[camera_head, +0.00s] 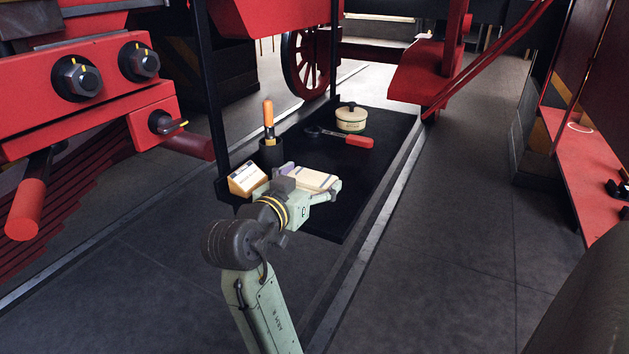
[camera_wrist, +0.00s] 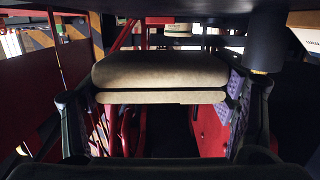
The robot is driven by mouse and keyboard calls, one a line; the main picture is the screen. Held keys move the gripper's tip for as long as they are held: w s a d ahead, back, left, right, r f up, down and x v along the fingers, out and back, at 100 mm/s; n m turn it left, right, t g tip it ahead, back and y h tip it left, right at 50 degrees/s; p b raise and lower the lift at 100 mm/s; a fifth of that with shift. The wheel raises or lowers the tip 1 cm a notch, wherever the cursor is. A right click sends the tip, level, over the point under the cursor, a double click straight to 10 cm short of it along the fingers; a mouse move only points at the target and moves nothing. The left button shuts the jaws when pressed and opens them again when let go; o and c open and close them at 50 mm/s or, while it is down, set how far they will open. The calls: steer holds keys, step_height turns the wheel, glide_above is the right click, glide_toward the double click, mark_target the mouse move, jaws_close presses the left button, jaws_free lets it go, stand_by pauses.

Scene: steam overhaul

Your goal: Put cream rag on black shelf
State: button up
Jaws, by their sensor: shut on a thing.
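The cream rag (camera_head: 313,178) is a flat folded pad with a dark stripe near one end. My gripper (camera_head: 311,181) is shut on it, one finger at each end. In the wrist view the cream rag (camera_wrist: 160,72) spans between the fingers of my gripper (camera_wrist: 163,103). The black shelf (camera_head: 370,170) is a flat platform hung on black uprights. The rag is over the shelf's near part, close above its surface; whether it touches I cannot tell.
On the shelf, a cream-and-orange box (camera_head: 246,179) and a black cup (camera_head: 271,152) holding an orange-handled tool (camera_head: 268,113) stand left of my gripper. A red-handled tool (camera_head: 358,141) and a lidded cream pot (camera_head: 351,118) are farther back. The shelf's right side is bare.

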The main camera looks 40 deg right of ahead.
mark_target(314, 190)
steer(key=shift+x, duration=1.1)
steer(key=shift+w+d+f, duration=0.1)
steer(key=shift+w, duration=0.05)
steer(key=shift+f+p, duration=0.5)
steer(key=shift+f, duration=1.1)
